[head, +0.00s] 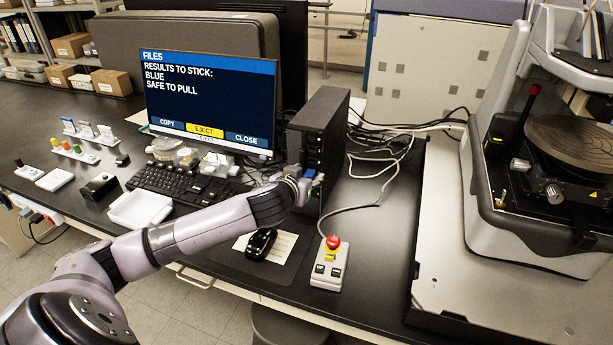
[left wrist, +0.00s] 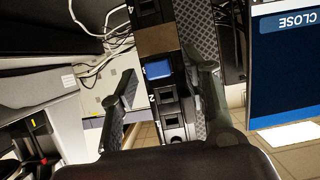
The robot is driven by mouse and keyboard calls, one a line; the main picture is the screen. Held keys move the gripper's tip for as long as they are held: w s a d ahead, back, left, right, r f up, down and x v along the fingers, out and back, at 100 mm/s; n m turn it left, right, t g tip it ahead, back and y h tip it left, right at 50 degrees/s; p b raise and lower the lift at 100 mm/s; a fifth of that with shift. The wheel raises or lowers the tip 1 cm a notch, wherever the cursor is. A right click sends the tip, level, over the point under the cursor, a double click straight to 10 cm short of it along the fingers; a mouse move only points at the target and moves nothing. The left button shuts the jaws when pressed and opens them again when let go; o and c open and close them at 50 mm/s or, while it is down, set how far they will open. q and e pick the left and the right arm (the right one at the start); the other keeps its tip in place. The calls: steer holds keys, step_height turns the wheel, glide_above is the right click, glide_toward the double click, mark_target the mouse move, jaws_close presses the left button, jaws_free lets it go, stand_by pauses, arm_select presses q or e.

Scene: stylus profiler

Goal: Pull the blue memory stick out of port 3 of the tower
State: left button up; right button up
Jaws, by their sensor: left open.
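The blue memory stick (left wrist: 158,69) sits in a port on the front of the black tower (head: 320,125). In the left wrist view, the tower's front (left wrist: 155,41) runs up the middle, with dark, empty-looking ports near the stick. My left gripper (left wrist: 167,82) is open, its two fingers on either side of the tower front, with the blue stick in the gap between them. I cannot tell whether a finger touches the stick. In the head view my left gripper (head: 309,181) is at the tower's front and mostly hides the stick. My right gripper is not in view.
The monitor (head: 208,97) reads "BLUE SAFE TO PULL". A control box with a red button (head: 329,265) stands in front. Cables (head: 385,150) run behind the tower.

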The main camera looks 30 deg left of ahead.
arm_select(q)
steer(key=shift+c, duration=0.5)
jaws_close()
stand_by(1.3)
